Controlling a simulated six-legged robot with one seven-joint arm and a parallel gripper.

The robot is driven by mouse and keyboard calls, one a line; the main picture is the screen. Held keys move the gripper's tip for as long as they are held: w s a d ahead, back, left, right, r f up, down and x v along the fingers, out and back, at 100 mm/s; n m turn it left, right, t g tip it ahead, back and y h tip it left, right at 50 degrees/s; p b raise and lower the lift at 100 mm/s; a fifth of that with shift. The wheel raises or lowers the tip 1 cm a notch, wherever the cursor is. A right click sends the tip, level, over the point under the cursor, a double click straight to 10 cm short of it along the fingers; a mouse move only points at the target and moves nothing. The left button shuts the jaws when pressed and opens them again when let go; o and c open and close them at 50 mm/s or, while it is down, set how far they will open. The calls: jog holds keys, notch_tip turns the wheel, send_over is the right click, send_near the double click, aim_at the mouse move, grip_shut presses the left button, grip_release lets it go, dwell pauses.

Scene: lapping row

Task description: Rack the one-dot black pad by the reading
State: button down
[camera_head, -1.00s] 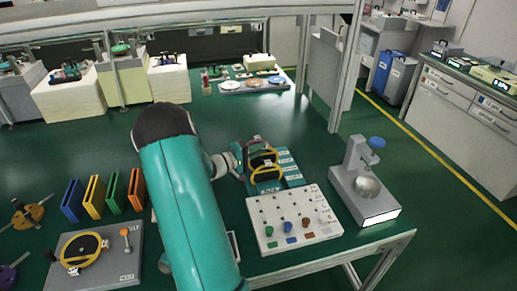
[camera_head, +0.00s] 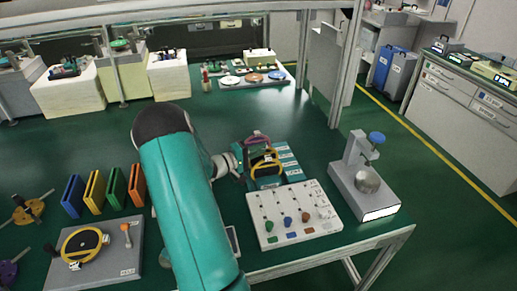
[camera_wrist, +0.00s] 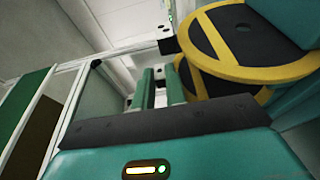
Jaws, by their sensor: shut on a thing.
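My gripper (camera_head: 238,165) is at the teal rack (camera_head: 290,168) in the middle of the bench. Black pads with yellow rims (camera_head: 265,170) stand there, overlapping, and the gripper is shut on a black pad. The wrist view shows two yellow-rimmed black discs (camera_wrist: 205,42) close beside the gripper; the finger contact is hidden and I cannot read the dots. Another yellow-rimmed black pad (camera_head: 82,244) lies on a grey plate at the left. A gauge stand (camera_head: 350,180) with a blue knob and a lit display (camera_head: 381,214), too small to read, stands at the right.
A white board (camera_head: 292,228) with coloured knobs lies in front of the rack. Blue, yellow, green and orange panels (camera_head: 95,192) stand upright at the left. Green bench between the panels and back row is clear.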

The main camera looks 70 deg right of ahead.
jog(key=shift+f, duration=0.65)
jog(key=c, duration=1.4)
grip_release()
jog(key=shift+o, duration=0.2)
jog(key=v, duration=1.4)
jog(key=shift+d, duration=0.1)
